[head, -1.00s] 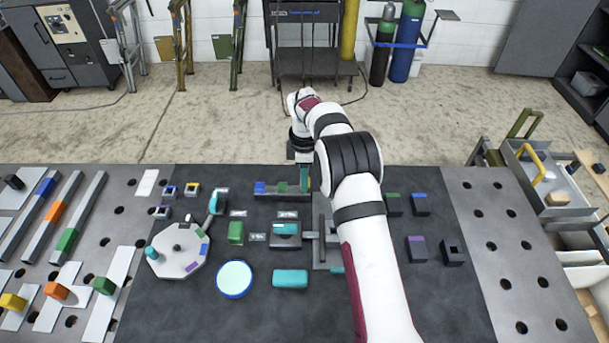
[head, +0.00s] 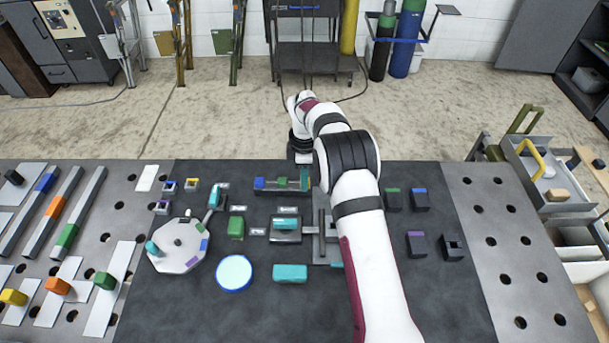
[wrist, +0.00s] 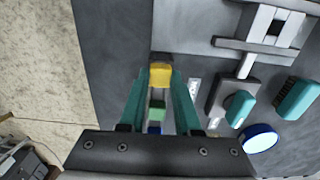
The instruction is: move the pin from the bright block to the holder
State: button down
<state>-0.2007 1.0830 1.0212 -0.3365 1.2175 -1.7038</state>
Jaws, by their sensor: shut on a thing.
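My gripper (wrist: 160,78) points down over a grey rail (head: 268,193) with coloured pieces, near the table's far edge. In the wrist view its teal fingers are shut on a yellow piece (wrist: 160,74). A green piece (wrist: 157,110) and a blue piece (wrist: 155,128) show between the fingers, along the rail. The head view shows the blue piece (head: 260,183) and green piece (head: 283,182) left of the fingers. I cannot tell which thing is the pin. Small blocks with blue (head: 170,187), yellow (head: 192,185) and purple (head: 162,208) marks stand at the left. Which is the bright block is unclear.
A pale octagonal plate (head: 178,257), a blue-rimmed disc (head: 234,272) and a teal block (head: 290,272) lie nearer. Right of my arm stand several dark blocks, one with an opening (head: 453,247). Three sloping rails (head: 70,225) lie at the left.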

jog(key=shift+c, duration=0.2)
grip_release()
dwell(0.3)
jog(key=shift+r, duration=3.5)
